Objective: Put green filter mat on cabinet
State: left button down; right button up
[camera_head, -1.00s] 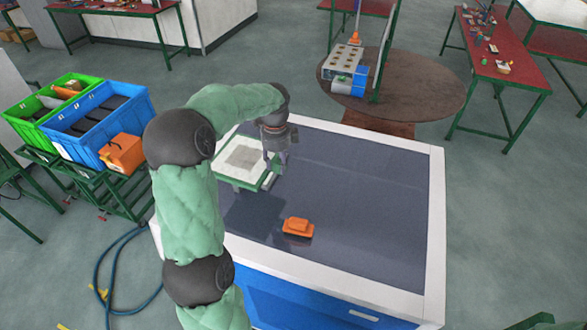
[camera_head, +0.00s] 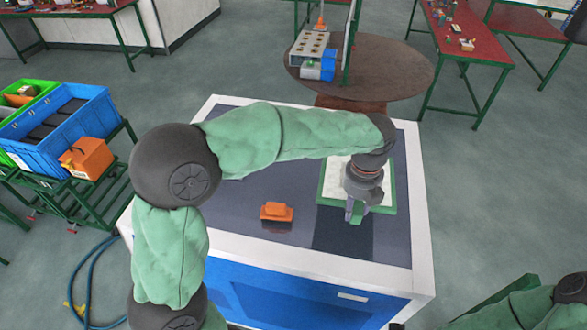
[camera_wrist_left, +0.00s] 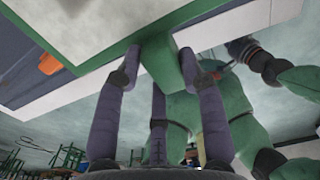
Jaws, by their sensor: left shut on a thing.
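The filter mat (camera_head: 333,182), a white panel with a green frame, is above the right part of the cabinet's dark top (camera_head: 240,180). Its dark shadow lies on that top in front of it, so it looks held clear of the surface. My left gripper (camera_head: 354,213) is at the mat's near edge. In the left wrist view its fingers are shut on a green tab (camera_wrist_left: 185,66) of the mat. The arm and gripper hide part of the mat. My right gripper does not show clearly in either view.
An orange part (camera_head: 276,212) sits on the cabinet top, left of the mat. The cabinet has a white rim (camera_head: 425,220). A blue crate (camera_head: 60,135) and an orange box (camera_head: 87,157) stand on a cart to the left. A round brown table (camera_head: 400,75) is behind.

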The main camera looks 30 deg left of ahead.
pick_arm(q)
jog(key=shift+s+d+m, duration=0.15)
jog(key=shift+d+m, duration=0.15)
jog(key=shift+d, duration=0.05)
jog(key=w+f, duration=0.1)
jog(key=w, duration=0.1)
jog(key=w+a+f+p, duration=0.1)
jog(key=w, duration=0.2)
jog(key=w+a+f, duration=0.1)
jog(key=w, duration=0.2)
jog(key=shift+w+f+p, duration=0.25)
jog(key=shift+f+p, duration=0.05)
jog(key=shift+f, duration=0.1)
jog(key=w+f, duration=0.2)
jog(key=w+a+f, duration=0.1)
jog(key=w+f, duration=0.1)
jog(key=shift+f+p, duration=0.35)
jog(key=shift+f, duration=0.05)
jog(key=shift+w+a+f, duration=0.1)
jog(key=shift+w+f, duration=0.4)
jog(key=shift+f, duration=0.15)
jog(key=shift+w+f+p, duration=0.15)
jog(key=shift+f+p, duration=0.3)
jog(key=shift+f, duration=1.1)
jog(key=c, duration=0.8)
grip_release()
jog(key=shift+f, duration=0.2)
jog(key=shift+o, duration=0.2)
